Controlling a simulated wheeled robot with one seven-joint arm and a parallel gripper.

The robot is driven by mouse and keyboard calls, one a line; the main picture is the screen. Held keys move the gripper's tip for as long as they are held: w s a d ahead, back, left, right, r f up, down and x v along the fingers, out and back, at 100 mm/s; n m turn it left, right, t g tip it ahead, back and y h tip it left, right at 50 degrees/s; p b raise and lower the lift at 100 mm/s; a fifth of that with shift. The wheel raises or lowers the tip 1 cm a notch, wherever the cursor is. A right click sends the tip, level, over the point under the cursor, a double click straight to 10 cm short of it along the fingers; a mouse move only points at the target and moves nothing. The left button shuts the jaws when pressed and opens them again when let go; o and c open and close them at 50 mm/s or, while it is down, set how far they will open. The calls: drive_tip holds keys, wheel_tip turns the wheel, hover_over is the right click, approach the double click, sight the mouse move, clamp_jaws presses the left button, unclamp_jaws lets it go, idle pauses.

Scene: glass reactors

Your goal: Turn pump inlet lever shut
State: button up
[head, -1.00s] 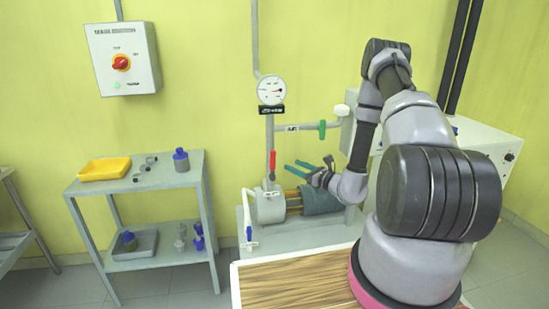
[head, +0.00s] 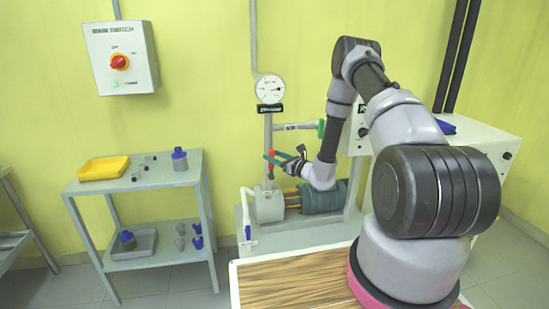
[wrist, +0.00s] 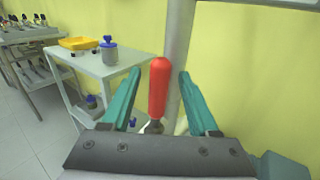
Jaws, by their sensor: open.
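The pump inlet lever (wrist: 158,88) has a red grip and stands upright in the wrist view, between the two green fingers of my gripper (wrist: 160,92). The fingers are open, with a gap visible on each side of the lever. In the head view my gripper (head: 276,158) is at the vertical pipe above the pump (head: 320,196), and it largely hides the red lever. The lever's lower end is hidden behind the gripper body in the wrist view.
A gauge (head: 270,89) sits above on the pipe, and a green-handled valve (head: 321,128) is on the side pipe. A blue-handled valve (head: 248,233) is low at the left. A shelf cart (head: 140,178) with a yellow tray (head: 104,168) stands further left.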

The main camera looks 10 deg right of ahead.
clamp_jaws()
idle(1.4)
